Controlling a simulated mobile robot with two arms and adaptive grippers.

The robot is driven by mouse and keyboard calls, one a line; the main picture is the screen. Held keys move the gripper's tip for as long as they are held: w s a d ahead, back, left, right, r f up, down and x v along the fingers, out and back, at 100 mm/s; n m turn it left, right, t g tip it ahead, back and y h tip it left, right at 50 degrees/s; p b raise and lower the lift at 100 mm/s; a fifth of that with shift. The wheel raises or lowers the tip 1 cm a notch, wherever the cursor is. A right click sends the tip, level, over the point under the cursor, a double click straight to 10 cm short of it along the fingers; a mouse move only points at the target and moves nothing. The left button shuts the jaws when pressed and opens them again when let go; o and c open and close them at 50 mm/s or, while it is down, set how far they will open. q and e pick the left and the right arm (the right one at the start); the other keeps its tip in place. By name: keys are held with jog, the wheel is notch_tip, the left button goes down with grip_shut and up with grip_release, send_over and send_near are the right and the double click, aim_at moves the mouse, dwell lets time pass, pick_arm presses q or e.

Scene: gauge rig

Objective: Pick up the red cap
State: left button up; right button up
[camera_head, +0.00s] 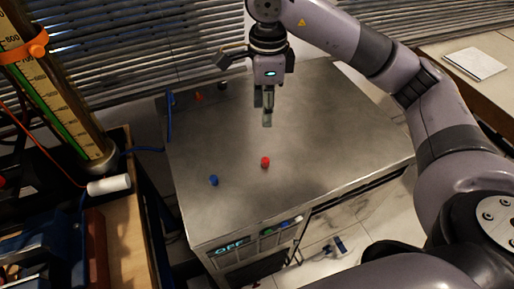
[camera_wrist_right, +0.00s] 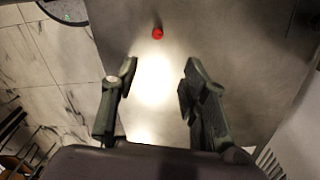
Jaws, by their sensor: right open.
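The red cap (camera_head: 265,162) is a small red cylinder on the bare metal top of the cabinet (camera_head: 330,130), near its middle front. It also shows in the right wrist view (camera_wrist_right: 157,33), beyond the fingertips. My right gripper (camera_head: 267,122) points down above the metal top, behind the cap in the head view. In the right wrist view its two fingers (camera_wrist_right: 157,82) are apart with nothing between them. The cap is clear of both fingers. My left gripper is not in view.
A small blue cap (camera_head: 213,180) sits left of the red one. A gauge column (camera_head: 50,80) with an orange clamp (camera_head: 28,47) and a white cylinder (camera_head: 109,185) are at the left. Small fittings (camera_head: 199,97) line the back left edge. The top's right side is clear.

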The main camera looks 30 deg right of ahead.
jog(key=p, duration=0.2)
send_over(265, 160)
notch_tip(265, 160, down, 10)
jog(key=shift+f, duration=1.1)
notch_tip(265, 160, down, 4)
jog(key=shift+d+f+p, duration=0.1)
jog(key=shift+f+p, duration=0.1)
jog(key=shift+p, duration=0.55)
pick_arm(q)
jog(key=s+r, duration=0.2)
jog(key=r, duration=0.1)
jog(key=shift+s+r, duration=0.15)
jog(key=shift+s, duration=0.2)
pick_arm(e)
jog(key=shift+f, duration=0.25)
jog(key=shift+c, duration=0.5)
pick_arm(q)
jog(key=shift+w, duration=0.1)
pick_arm(e)
jog(key=c, duration=0.8)
